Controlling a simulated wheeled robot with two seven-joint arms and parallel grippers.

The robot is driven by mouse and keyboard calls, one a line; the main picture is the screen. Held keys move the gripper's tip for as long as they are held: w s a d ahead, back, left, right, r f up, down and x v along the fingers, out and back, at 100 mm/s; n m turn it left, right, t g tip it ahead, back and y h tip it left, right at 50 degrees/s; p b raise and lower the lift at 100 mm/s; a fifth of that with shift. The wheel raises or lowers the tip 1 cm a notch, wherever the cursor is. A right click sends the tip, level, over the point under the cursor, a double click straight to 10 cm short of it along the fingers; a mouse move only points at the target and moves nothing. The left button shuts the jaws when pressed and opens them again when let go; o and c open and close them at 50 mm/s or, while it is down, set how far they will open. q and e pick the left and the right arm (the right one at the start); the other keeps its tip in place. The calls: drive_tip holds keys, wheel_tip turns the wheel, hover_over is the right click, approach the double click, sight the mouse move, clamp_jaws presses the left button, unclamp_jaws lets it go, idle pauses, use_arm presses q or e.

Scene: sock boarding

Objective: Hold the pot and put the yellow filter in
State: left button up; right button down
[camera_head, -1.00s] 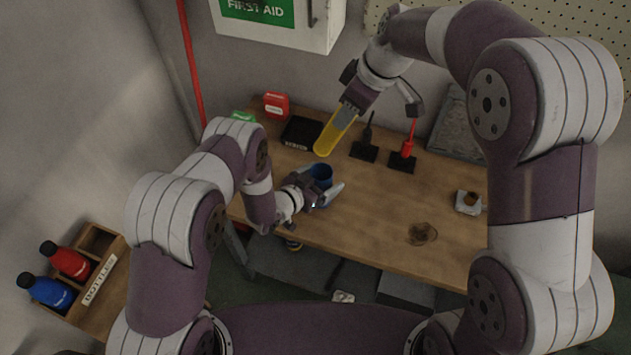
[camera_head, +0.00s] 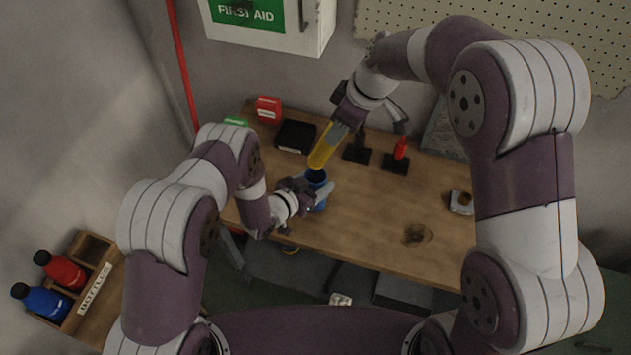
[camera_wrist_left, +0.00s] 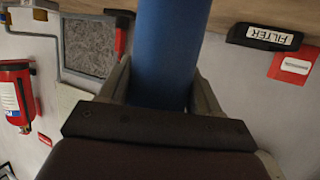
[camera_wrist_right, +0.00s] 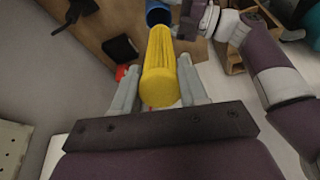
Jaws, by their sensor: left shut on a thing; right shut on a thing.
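The blue pot (camera_head: 317,178) stands at the left part of the wooden table with its dark open mouth up. My left gripper (camera_head: 316,196) is shut on its side; in the left wrist view the blue pot wall (camera_wrist_left: 168,60) fills the space between the fingers. My right gripper (camera_head: 345,128) is shut on the yellow filter (camera_head: 323,150) and holds it tilted, its lower end just above the pot's mouth. In the right wrist view the ribbed yellow filter (camera_wrist_right: 160,70) points toward the blue pot (camera_wrist_right: 157,14); whether they touch is hard to tell.
A black tray labelled FILTER (camera_head: 296,136) and a red box (camera_head: 268,110) lie behind the pot. Black stands (camera_head: 357,154) and a red-handled tool (camera_head: 401,148) are to the right. The table's (camera_head: 370,220) front middle is clear apart from a dark stain (camera_head: 417,234).

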wheel_tip(320, 180, down, 6)
drive_tip(key=shift+f, duration=0.25)
drive_tip(key=c, duration=0.5)
unclamp_jaws()
drive_tip(key=v, duration=1.2)
drive_tip(key=shift+s, duration=0.1)
use_arm(q)
drive_tip(key=o, duration=1.2)
